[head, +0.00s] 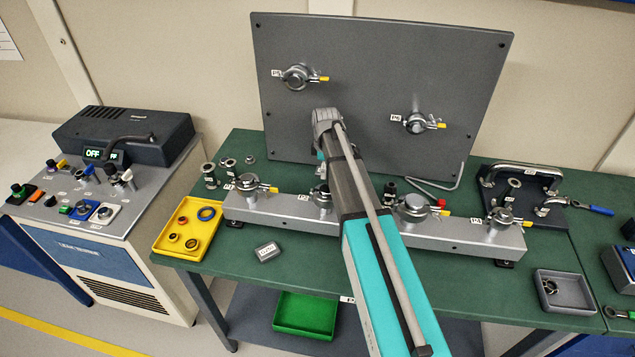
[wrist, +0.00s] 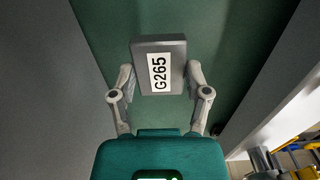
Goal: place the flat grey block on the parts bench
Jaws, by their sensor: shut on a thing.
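A flat grey block (wrist: 173,45) with a white label reading G265 is between the fingers of my gripper (wrist: 159,78) in the wrist view. The gripper is shut on it. The green surface of the parts bench (wrist: 222,55) lies beyond the block; I cannot tell the gap between them. In the head view the bench top (head: 322,263) spans the middle.
A silver rail (head: 280,208) with clamps crosses the bench before an upright dark panel (head: 375,60). A small labelled grey block (head: 268,251), a yellow tray (head: 165,243) and a grey tray (head: 562,312) sit on the bench. Bare green lies along its front.

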